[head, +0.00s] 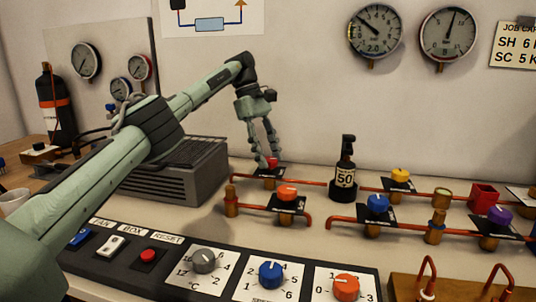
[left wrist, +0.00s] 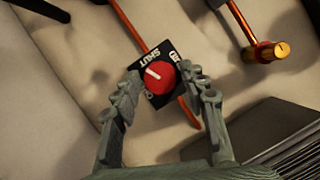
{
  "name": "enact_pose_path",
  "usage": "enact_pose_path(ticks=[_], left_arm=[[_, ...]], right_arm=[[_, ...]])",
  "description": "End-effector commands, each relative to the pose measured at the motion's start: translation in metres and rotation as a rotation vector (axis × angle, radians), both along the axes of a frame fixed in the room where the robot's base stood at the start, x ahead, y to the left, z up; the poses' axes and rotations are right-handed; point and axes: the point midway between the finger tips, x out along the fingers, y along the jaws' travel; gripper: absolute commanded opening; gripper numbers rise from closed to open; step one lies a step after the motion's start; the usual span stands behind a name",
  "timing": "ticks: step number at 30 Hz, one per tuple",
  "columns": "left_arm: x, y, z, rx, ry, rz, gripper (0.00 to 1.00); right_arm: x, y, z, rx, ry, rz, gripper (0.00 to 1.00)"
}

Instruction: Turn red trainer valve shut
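The red valve knob (head: 272,163) sits on a small black plate on a copper pipe at the back of the bench. In the left wrist view the red knob (left wrist: 162,84) has a white pointer mark toward its upper left. The black plate (left wrist: 152,56) reads SHUT above the knob; other lettering is partly hidden. My left gripper (head: 265,152) reaches down over the knob from above. In the left wrist view my left gripper (left wrist: 168,90) is open, with one finger on each side of the knob and gaps between. My right gripper is not in view.
An orange-red valve (head: 288,193) stands just in front, with a brass fitting (head: 231,203) beside it. A dark bottle (head: 345,172) stands to the right. A grey ribbed box (head: 180,165) is under my left arm. A control panel (head: 130,272) runs along the front.

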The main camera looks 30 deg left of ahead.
Motion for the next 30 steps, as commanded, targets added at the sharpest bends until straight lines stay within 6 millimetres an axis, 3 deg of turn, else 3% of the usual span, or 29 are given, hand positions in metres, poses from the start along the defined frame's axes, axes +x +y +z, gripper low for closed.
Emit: enact_pose_path(ticks=[17, 30], left_arm=[[-0.0011, 0.0018, -0.0012, 0.001, -0.001, 0.069, 0.55], [-0.0044, 0.0008, -0.0008, 0.002, -0.004, 0.540, 0.55]], right_arm=[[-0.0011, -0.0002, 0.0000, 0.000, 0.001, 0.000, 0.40], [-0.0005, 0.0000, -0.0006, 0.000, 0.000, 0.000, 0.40]])
